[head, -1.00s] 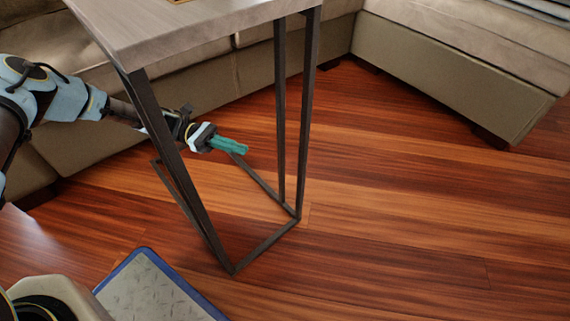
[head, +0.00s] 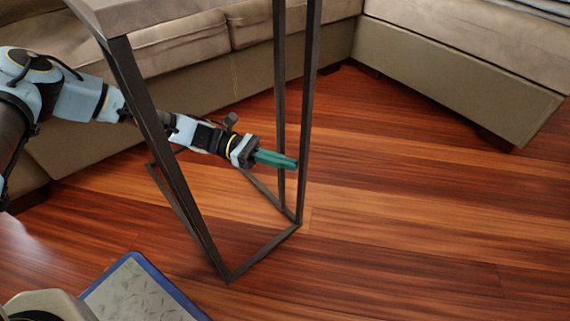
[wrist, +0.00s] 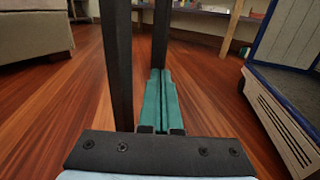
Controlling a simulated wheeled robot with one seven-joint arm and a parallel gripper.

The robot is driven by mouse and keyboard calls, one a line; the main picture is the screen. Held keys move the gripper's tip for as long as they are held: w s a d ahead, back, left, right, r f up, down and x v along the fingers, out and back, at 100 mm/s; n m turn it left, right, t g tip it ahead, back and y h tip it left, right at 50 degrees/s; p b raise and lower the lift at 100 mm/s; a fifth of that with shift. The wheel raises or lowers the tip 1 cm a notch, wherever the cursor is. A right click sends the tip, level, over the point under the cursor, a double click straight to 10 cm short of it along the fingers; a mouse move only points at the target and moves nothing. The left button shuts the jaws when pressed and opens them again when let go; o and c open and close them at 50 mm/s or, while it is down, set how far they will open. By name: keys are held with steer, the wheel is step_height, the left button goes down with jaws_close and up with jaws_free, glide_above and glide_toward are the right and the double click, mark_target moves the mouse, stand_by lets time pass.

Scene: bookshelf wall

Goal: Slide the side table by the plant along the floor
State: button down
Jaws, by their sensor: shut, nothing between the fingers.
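The side table has a pale wood top (head: 165,14) and a dark metal frame with thin legs (head: 160,150) and a floor rail (head: 262,252). It stands upright on the wood floor. My gripper (head: 296,163) is shut and empty, with teal fingers. My arm reaches through the open frame from the left, and the fingertips are beside the right-hand legs. I cannot tell whether they touch. In the wrist view the shut teal fingers (wrist: 158,85) point ahead, with a dark table leg (wrist: 117,60) close on their left and another bar by their tips. The plant does not show.
A beige sofa (head: 190,60) runs behind the table, and its other section (head: 450,75) stands at the right. Open wood floor (head: 400,210) lies to the right. A blue-edged platform (head: 135,290) is at the front left.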

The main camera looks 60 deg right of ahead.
steer(key=p+x, duration=0.2)
steer(key=shift+s, duration=0.4)
stand_by(0.3)
